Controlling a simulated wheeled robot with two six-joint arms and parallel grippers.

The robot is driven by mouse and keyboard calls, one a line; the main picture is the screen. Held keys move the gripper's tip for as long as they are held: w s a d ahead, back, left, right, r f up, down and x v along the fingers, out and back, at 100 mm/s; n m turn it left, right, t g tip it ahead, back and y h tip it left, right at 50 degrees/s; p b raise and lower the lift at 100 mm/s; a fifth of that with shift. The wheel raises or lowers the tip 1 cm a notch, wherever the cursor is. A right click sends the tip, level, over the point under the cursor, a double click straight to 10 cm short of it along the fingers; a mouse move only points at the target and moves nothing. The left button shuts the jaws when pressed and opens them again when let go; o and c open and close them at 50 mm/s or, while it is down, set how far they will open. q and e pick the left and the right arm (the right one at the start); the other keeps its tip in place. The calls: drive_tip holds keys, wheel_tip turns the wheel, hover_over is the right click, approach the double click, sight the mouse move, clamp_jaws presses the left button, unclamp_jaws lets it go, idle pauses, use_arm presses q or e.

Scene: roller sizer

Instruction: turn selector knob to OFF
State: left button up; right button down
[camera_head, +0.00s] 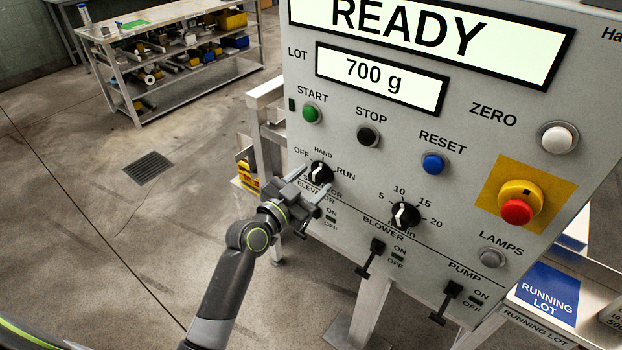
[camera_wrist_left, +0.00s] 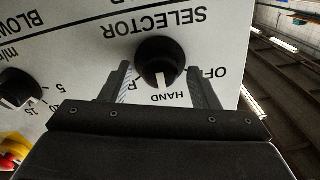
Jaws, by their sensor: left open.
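The selector knob (camera_head: 320,173) is a round black knob with a white pointer line, on the grey panel below the START button. It also shows in the left wrist view (camera_wrist_left: 160,60), where the picture is upside down and the pointer line aims at HAND. OFF and a partly hidden R label lie to either side. My left gripper (camera_head: 312,187) is at the panel, just at the knob. Its open fingers (camera_wrist_left: 159,75) stand on either side of the knob in the wrist view, with a visible gap on each side. My right gripper is not in view.
Green START (camera_head: 311,113), black STOP (camera_head: 368,135) and blue RESET (camera_head: 433,163) buttons are above. Toggle switches (camera_head: 371,258) stick out below. A red emergency button (camera_head: 517,208) is farther right.

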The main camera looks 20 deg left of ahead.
use_arm(q)
drive_tip(key=shift+w+d, duration=0.1)
drive_tip(key=shift+w, duration=0.1)
drive_tip(key=c, duration=1)
drive_tip(key=shift+o, duration=0.2)
drive_tip(key=n+p, duration=0.1)
drive_tip(key=n, duration=0.4)
drive_tip(key=shift+n, duration=0.4)
drive_tip(key=n+p, duration=0.1)
drive_tip(key=n, duration=0.5)
drive_tip(key=shift+p, duration=0.3)
drive_tip(key=shift+f, duration=0.1)
